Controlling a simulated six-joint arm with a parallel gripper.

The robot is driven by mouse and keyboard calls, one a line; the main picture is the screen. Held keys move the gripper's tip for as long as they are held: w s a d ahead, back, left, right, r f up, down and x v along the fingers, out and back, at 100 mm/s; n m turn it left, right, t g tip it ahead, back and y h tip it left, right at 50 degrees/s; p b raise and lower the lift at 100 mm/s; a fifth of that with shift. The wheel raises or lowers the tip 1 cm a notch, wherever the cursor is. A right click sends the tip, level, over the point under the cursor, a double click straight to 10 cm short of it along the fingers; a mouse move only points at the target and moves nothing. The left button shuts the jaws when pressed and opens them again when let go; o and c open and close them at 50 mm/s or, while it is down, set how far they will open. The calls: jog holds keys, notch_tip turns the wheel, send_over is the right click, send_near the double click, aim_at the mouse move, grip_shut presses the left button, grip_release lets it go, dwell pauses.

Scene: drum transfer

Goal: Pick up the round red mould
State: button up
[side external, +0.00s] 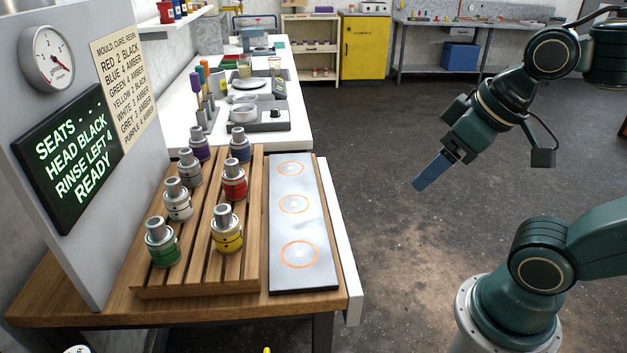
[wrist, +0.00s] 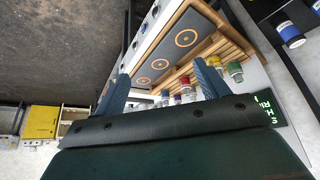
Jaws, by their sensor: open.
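The round red mould (side external: 234,184) stands upright on the slatted wooden rack, with a grey metal knob on top. It is between the yellow mould (side external: 227,236) and the blue mould (side external: 240,149) in the row nearer the grey plate. In the wrist view the red mould (wrist: 185,84) shows small, between the fingers and close to the right one. My gripper (side external: 420,184) is high over the floor, well to the right of the rack, its blue fingers pointing down-left. In the wrist view my gripper (wrist: 161,70) is open and empty, its fingers wide apart.
Green (side external: 162,248), white (side external: 178,205) and purple (side external: 199,145) moulds stand nearby, with a grey one (side external: 189,172). The grey plate (side external: 318,240) with three orange rings is empty. A panel with a screen (side external: 70,150) rises left of the rack. Air between gripper and rack is clear.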

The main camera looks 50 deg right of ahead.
jog(key=w+a+r+n, duration=0.2)
jog(key=w+r, duration=0.2)
jog(key=w, duration=0.6)
jog(key=n+g+y, duration=0.2)
jog(key=n+y, duration=0.1)
jog(key=n, duration=0.4)
send_over(235, 161)
jog(key=s+d, duration=0.3)
notch_tip(235, 161, down, 9)
jog(key=shift+w+a+r, duration=0.15)
jog(key=shift+a, duration=0.1)
jog(key=shift+x, duration=4.25)
